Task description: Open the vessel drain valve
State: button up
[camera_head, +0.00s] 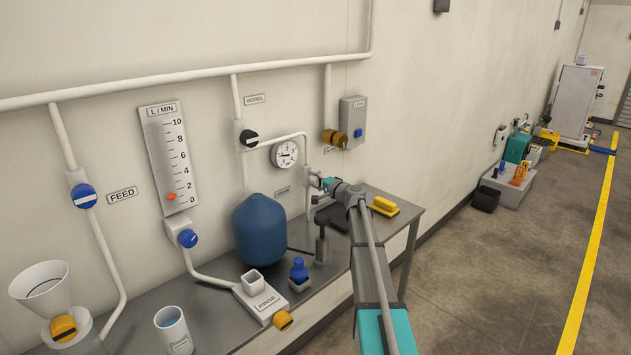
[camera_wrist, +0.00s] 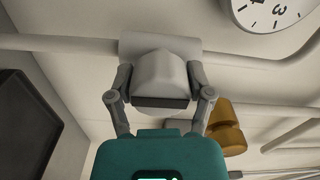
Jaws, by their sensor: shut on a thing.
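My gripper (camera_head: 325,184) reaches the pipe fitting on the wall below and right of the round gauge. In the wrist view my gripper (camera_wrist: 160,103) has its two fingers on either side of a light grey knob (camera_wrist: 158,72) and is shut on it. The knob sits on a pale mount against the wall; my gripper largely hides it in the head view. A small label (camera_head: 283,191) left of the fitting is too small to read. The blue vessel (camera_head: 260,230) stands on the bench, left of my gripper. A black-handled valve (camera_head: 249,138) is near the VESSEL label (camera_head: 254,99).
The gauge (camera_head: 285,154) is close above, also in the wrist view (camera_wrist: 268,12). A brown-orange knob (camera_head: 334,138) and a grey box (camera_head: 353,122) are on the wall above. A yellow-handled brush (camera_head: 383,206) lies on the bench. The floor (camera_head: 500,270) at right is open.

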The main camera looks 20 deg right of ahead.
jog(key=shift+a, duration=0.1)
jog(key=o, duration=1.1)
jog(key=shift+m, duration=0.4)
